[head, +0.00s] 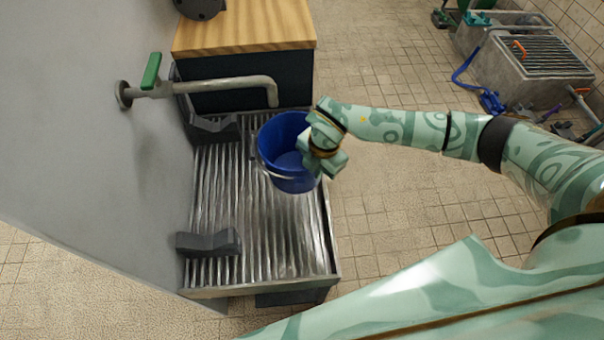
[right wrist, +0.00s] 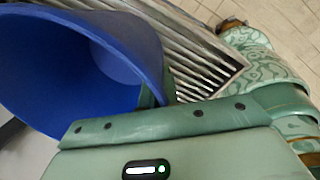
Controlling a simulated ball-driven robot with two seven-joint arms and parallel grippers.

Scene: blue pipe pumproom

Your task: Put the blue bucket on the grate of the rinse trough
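The blue bucket (head: 287,150) is over the far right part of the rinse trough's metal grate (head: 235,215), roughly upright, below the tap spout. Whether its base touches the grate is hidden. My right gripper (head: 315,158) is at the bucket's right side and appears shut on its rim. In the right wrist view the bucket's open mouth (right wrist: 75,65) fills the upper left, with a green finger (right wrist: 158,88) against its wall. Grate bars (right wrist: 185,45) show behind it. My left gripper is not in view.
A tap with a green lever (head: 151,70) reaches over the trough's far end. Dark brackets (head: 210,243) sit along the trough's left side. A wooden-topped cabinet (head: 245,28) stands behind. The near grate is bare. Another grated basin (head: 540,60) stands at the far right.

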